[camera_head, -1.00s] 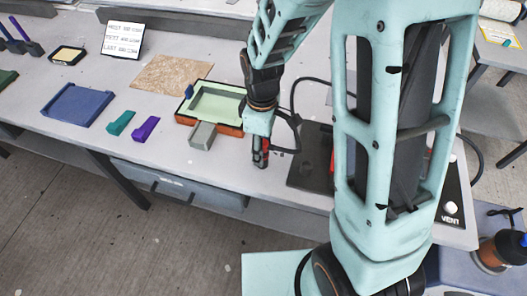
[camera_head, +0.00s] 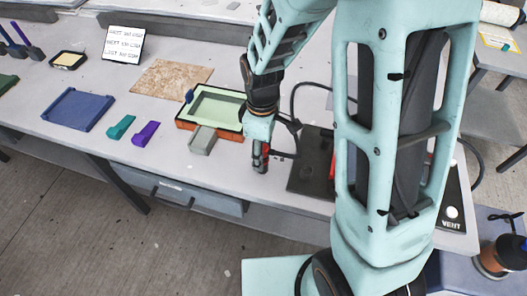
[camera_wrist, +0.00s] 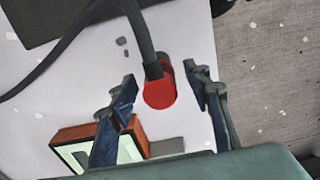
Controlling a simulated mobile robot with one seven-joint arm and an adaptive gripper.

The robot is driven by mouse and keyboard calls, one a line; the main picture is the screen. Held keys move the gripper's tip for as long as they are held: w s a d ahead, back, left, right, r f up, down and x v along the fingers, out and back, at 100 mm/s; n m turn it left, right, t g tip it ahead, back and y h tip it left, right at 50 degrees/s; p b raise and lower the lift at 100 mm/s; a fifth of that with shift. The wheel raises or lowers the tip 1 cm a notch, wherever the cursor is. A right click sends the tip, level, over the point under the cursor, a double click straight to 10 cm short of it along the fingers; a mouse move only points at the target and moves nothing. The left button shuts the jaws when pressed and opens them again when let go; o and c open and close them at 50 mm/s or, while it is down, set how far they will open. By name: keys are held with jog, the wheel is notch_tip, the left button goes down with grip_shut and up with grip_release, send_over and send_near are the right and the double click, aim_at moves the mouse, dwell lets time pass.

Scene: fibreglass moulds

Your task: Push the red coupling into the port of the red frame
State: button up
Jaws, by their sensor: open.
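The red coupling (camera_wrist: 160,92) is on the end of a black hose. In the wrist view it lies between the two fingers of my gripper (camera_wrist: 165,78), with a gap on each side. In the head view my gripper (camera_head: 261,157) is low near the bench's front edge, and a bit of red shows beside its fingers. It is open. A red piece (camera_head: 332,168), possibly the red frame, is mostly hidden behind my arm, by the dark panel (camera_head: 308,170). Its port cannot be seen.
An orange-red mould (camera_head: 230,137) with a pale green inside and a grey block (camera_head: 202,140) stands left of my gripper. Teal (camera_head: 120,127) and purple (camera_head: 146,133) pieces and a blue tray (camera_head: 76,110) lie further left. A black hose (camera_head: 297,95) loops behind my gripper.

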grip_shut()
dwell(0.3)
jog(key=shift+r, duration=0.15)
jog(key=shift+r+p, duration=2.3)
jog(key=shift+r, duration=0.6)
